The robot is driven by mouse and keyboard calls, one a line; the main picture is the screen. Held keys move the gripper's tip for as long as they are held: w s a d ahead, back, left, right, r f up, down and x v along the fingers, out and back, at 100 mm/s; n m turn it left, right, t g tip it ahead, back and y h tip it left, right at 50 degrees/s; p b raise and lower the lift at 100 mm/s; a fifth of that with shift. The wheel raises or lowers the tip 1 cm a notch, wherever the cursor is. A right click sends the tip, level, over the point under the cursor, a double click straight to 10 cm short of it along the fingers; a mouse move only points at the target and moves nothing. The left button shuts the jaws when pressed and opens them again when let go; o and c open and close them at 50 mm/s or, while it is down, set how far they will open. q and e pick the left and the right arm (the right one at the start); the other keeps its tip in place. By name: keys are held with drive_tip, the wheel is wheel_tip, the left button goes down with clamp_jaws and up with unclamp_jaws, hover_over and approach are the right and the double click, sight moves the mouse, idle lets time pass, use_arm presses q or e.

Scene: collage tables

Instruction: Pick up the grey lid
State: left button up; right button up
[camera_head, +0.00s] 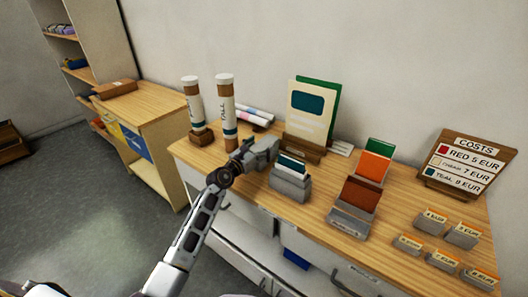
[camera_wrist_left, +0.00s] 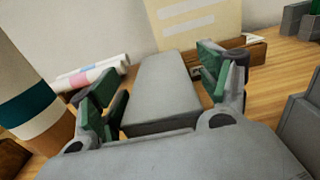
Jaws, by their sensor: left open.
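The grey lid (camera_wrist_left: 165,88) is a plain grey slab in the left wrist view. It lies between the two green-padded fingers of my left gripper (camera_wrist_left: 152,92). The fingers are spread, one on each side of it, with a visible gap at the right finger; whether the left finger touches it I cannot tell. In the head view my left gripper (camera_head: 250,157) is low over the wooden table (camera_head: 405,190), in front of the card stand, and the lid there is hard to tell apart from it. My right gripper is not in view.
Two tall tubes (camera_head: 226,110) stand just left of my gripper. A wooden stand with large cards (camera_head: 311,108) is behind it. A grey card holder (camera_head: 290,182) sits close on the right. Rolled papers (camera_head: 253,117) lie behind. A costs sign (camera_head: 467,162) stands far right.

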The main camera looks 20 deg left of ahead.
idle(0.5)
use_arm(q)
drive_tip(key=c, duration=1.1)
drive_tip(key=shift+r, duration=0.1)
